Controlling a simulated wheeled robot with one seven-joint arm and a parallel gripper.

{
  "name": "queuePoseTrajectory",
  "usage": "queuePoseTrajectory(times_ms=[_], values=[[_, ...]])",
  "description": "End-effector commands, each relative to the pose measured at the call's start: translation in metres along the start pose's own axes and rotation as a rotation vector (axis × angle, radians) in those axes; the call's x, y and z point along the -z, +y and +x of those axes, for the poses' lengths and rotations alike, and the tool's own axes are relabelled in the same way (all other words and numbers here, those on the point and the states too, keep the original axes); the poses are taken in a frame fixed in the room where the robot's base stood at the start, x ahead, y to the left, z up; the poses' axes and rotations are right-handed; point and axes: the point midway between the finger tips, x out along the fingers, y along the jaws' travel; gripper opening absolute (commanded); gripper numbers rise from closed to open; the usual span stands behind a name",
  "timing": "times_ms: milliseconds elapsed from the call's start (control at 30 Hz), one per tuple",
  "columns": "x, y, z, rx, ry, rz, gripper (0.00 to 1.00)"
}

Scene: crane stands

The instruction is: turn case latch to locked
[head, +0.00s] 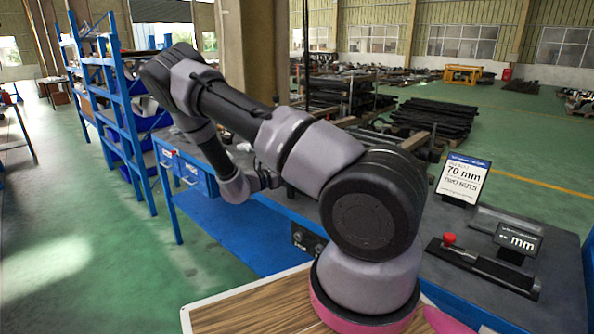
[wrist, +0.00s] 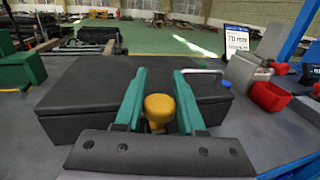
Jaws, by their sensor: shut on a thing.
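A dark, flat-topped case (wrist: 85,88) lies on the grey bench in the wrist view. A yellow knob (wrist: 159,104), which looks like the case latch, stands at its front edge. My gripper (wrist: 159,74) has its two green fingers on either side of this knob and is shut on it. Which way the latch is turned cannot be told. A pale bent handle (wrist: 203,71) shows on the right of the case. In the head view my arm hides the case and the latch.
A red bin (wrist: 270,96) and a grey box (wrist: 243,72) stand right of the case. Green blocks (wrist: 20,70) stand at the left. In the head view, a 70 mm sign (head: 463,179), a display (head: 518,239) and a red-knobbed device (head: 480,265) stand on the bench.

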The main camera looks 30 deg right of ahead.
Motion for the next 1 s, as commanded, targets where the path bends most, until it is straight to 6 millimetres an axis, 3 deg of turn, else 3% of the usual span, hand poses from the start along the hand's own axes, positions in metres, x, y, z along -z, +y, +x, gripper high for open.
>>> queuePoseTrajectory(times_ms=[567, 600, 667, 1000], values=[[0.0008, -0.0011, -0.0003, 0.035, 0.000, 0.001, 0.00], [0.0008, -0.0011, -0.0002, 0.035, 0.000, 0.001, 0.46], [0.0007, -0.0011, -0.0001, 0.034, 0.000, 0.000, 0.69], [0.0003, -0.0010, -0.0015, 0.034, 0.000, 0.001, 0.69]])
